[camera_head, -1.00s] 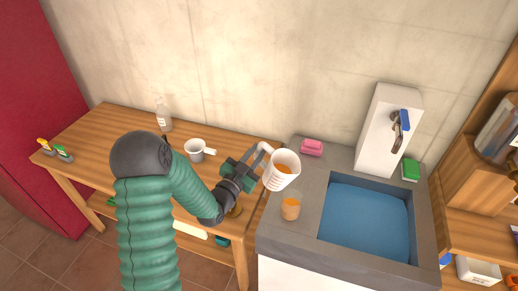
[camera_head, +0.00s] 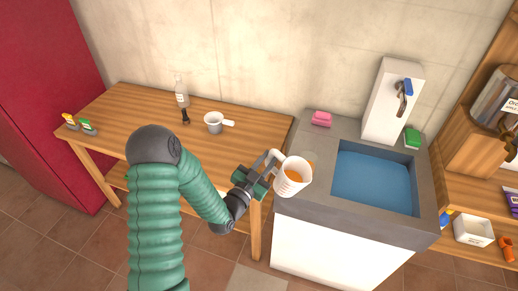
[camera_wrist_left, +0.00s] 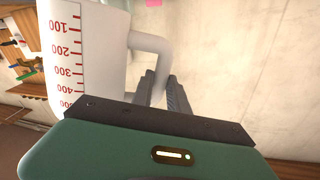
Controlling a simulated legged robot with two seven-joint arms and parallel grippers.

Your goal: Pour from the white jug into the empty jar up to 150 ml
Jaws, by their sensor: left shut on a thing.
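The white jug (camera_head: 291,181) is held at the left front corner of the sink counter, its open top facing up toward the head camera with orange liquid inside. My left gripper (camera_head: 270,170) is shut on the jug's handle. The left wrist view shows the jug's wall (camera_wrist_left: 95,50) with a red scale, and the handle (camera_wrist_left: 150,48) by my fingers (camera_wrist_left: 165,95). The jar is mostly hidden behind the jug; only a small orange patch (camera_head: 310,163) shows past its rim, so its level cannot be read. My right gripper is out of view.
The grey counter (camera_head: 325,205) holds a blue-bottomed sink (camera_head: 375,180), a pink sponge (camera_head: 321,118), a green sponge (camera_head: 412,138) and a white tap block (camera_head: 390,105).

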